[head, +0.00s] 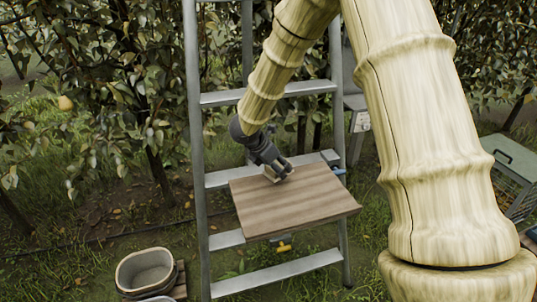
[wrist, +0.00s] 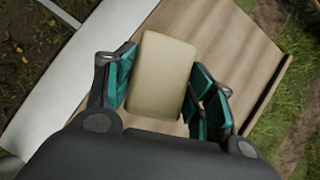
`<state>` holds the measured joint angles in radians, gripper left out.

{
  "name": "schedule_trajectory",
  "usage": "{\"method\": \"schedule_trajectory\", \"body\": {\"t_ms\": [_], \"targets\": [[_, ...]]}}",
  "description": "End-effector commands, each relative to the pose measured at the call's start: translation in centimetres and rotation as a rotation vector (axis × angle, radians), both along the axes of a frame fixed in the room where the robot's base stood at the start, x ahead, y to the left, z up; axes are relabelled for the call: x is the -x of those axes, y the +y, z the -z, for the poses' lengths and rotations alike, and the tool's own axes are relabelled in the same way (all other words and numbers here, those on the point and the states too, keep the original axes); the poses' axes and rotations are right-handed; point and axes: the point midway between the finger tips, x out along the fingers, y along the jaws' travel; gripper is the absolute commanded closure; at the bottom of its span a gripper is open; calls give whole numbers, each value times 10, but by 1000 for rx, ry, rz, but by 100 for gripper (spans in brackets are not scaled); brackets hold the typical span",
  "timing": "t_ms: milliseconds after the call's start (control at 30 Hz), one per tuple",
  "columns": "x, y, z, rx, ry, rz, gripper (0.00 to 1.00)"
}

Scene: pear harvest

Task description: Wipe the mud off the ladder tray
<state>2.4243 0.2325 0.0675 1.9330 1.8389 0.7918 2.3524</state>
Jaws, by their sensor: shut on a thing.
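The wooden ladder tray (head: 315,205) is a flat brown board set on the metal ladder (head: 196,120). It also fills much of the wrist view (wrist: 245,55). My gripper (head: 280,174) is over the tray's back left part. In the wrist view my gripper (wrist: 162,88) is shut on a beige sponge-like block (wrist: 160,72), with a teal-padded finger on each side. I cannot tell whether the block touches the board. I see no clear mud on the visible wood; the part under the block and gripper is hidden.
A beige tub (head: 145,270) stands on the ground at lower left. A green-lidded crate (head: 515,160) stands at the right. A yellow knob (head: 284,246) hangs below the tray. Pear foliage (head: 110,90) with one pear (head: 65,103) is at left. My arm hides part of the right side.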

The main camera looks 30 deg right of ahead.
Motion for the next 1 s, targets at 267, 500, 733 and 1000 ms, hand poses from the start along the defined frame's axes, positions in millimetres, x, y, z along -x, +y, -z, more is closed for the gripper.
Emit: {"method": "schedule_trajectory", "body": {"t_ms": [267, 500, 733, 1000], "targets": [[-2, 4, -27, -1, -2, -5, 80], [-3, 6, -42, 0, 0, -9, 80], [-3, 6, -41, 0, 0, -8, 80], [-3, 6, -41, 0, 0, -9, 80]]}}
